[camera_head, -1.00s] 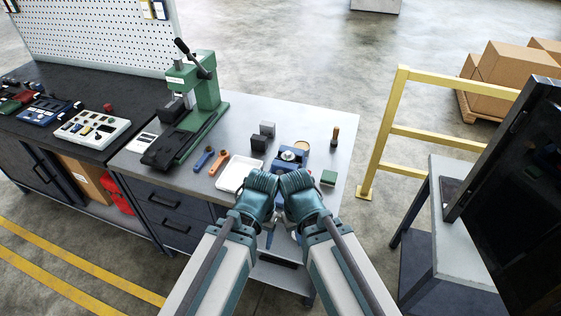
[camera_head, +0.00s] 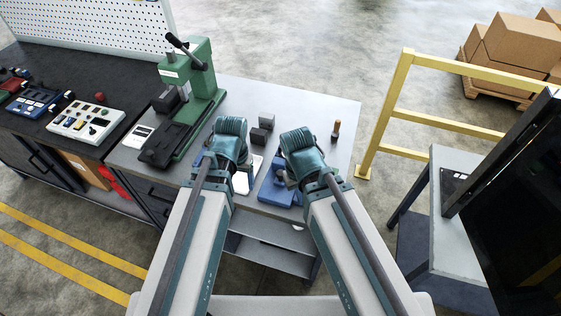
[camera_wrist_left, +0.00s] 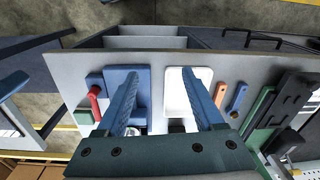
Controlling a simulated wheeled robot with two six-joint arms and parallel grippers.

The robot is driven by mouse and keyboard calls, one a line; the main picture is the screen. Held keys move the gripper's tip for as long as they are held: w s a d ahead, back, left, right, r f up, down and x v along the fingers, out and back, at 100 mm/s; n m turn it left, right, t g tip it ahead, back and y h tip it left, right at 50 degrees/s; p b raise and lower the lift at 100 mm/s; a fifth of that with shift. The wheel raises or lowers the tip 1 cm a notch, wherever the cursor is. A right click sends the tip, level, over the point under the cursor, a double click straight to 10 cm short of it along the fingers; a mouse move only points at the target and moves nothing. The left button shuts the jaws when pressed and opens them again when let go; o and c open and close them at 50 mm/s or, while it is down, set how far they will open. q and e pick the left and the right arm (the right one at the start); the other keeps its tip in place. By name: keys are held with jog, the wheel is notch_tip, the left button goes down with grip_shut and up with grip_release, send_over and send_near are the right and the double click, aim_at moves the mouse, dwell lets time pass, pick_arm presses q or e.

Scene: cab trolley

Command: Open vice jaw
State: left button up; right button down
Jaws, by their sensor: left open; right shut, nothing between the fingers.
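The blue vice (camera_head: 275,188) stands near the front edge of the grey bench, partly covered by my right gripper (camera_head: 302,150). My right gripper hangs above it; its fingertips are hidden, and I see nothing held. My left gripper (camera_head: 230,143) is to the left of the vice, over the white tray (camera_head: 243,181). In the left wrist view its two blue fingers (camera_wrist_left: 160,73) are spread apart with nothing between them, above the white tray (camera_wrist_left: 176,100). The blue vice base (camera_wrist_left: 117,78) shows beside and behind the left finger. The vice jaw gap is hidden.
A green press (camera_head: 190,100) stands at the left of the bench. Dark blocks (camera_head: 262,128) and a wooden-handled tool (camera_head: 336,128) lie behind the grippers. Orange (camera_wrist_left: 220,95) and blue (camera_wrist_left: 238,97) tools lie beside the tray. A yellow railing (camera_head: 390,110) is at right.

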pick_arm(q)
jog(key=w+r+m+p, duration=0.2)
jog(key=w+r, duration=0.1)
jog(key=w, duration=0.1)
jog(key=m, duration=0.8)
send_near(280, 172)
notch_tip(280, 172, down, 9)
jog(key=b, duration=1.3)
jog(key=shift+r, duration=0.1)
grip_shut()
